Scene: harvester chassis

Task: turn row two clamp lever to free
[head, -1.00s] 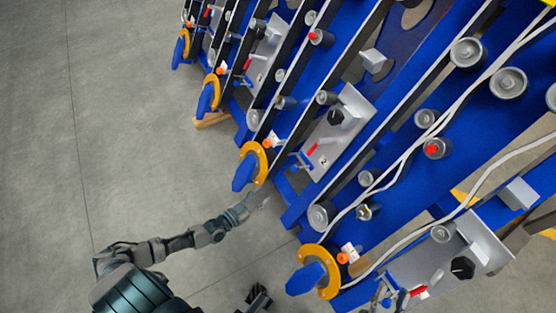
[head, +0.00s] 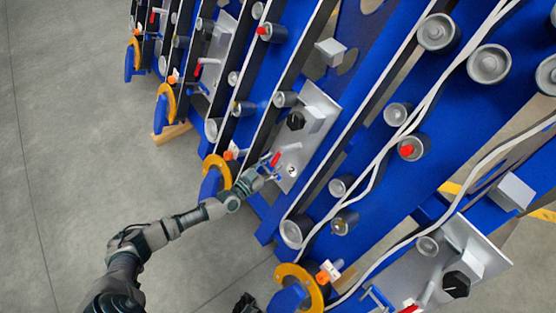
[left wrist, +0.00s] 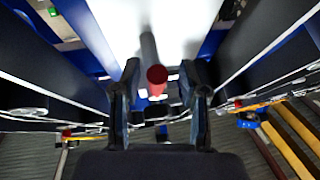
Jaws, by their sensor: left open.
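The row two clamp lever (head: 275,159) has a red grip and sits on the lower end of the grey plate (head: 318,100) marked 2. My left gripper (head: 268,173) is open right at this lever, coming from the lower left. In the left wrist view the lever's red end (left wrist: 157,74) faces the camera, with its grey shaft behind it. It lies between the two spread fingers of my left gripper (left wrist: 160,92), with visible gaps at both sides. A dark part (head: 247,302) at the bottom edge may be my right gripper; its jaws cannot be made out.
A black knob (head: 296,121) sits higher on the same plate. An orange ring with a blue disc (head: 213,178) is close to my left wrist. White cables (head: 395,140) run along the blue frame at the right. The grey floor (head: 70,130) at the left is clear.

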